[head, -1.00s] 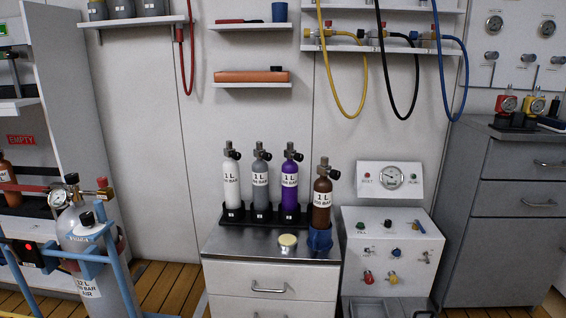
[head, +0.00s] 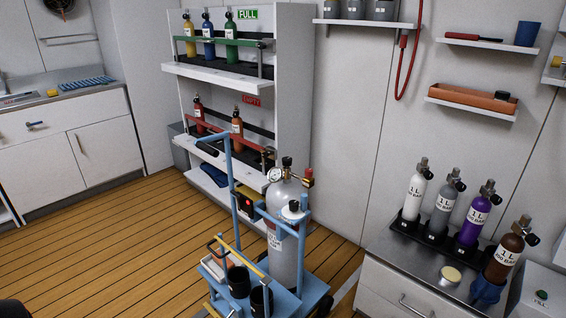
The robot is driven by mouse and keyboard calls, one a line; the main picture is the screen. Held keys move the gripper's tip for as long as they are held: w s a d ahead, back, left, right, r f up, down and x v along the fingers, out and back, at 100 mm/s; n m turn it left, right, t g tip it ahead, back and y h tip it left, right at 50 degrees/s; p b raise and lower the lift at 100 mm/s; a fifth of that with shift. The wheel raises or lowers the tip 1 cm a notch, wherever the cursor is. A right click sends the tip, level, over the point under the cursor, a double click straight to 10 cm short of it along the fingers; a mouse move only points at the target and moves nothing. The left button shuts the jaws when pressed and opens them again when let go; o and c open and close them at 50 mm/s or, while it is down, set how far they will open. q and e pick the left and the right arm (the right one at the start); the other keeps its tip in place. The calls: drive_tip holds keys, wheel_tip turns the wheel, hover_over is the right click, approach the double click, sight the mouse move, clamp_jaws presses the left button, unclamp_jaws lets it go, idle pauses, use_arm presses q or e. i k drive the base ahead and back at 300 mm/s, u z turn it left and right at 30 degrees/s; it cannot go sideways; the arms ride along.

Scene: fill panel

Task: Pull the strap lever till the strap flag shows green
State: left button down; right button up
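A blue trolley (head: 300,304) stands on the wood floor in the lower middle of the head view. A tall grey cylinder (head: 287,255) with a gauge and valve stands upright on it. A small dark box (head: 245,201) with a red face sits on the trolley frame, left of the cylinder; it looks like the strap flag, and it shows red, not green. A blue bracket with a black-topped white piece (head: 294,208) is at the cylinder's front. I cannot tell which part is the strap lever. Neither of my grippers is in view.
Open floor (head: 110,250) lies left of the trolley. A rack (head: 235,78) of small cylinders stands behind it. A drawer cabinet (head: 385,300) with several small cylinders is at right, and a sink counter (head: 60,110) is at far left.

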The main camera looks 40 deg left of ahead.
sight(238, 196)
drive_tip(key=u, duration=2.4)
drive_tip(key=k, duration=1.1)
drive_tip(key=u, duration=1.2)
drive_tip(key=i, duration=0.7)
drive_tip(key=z, duration=0.4)
drive_tip(key=i, duration=2.4)
drive_tip(key=z, duration=1.7)
drive_tip(key=i, duration=1.2)
drive_tip(key=z, duration=1.65)
drive_tip(key=i, duration=0.25)
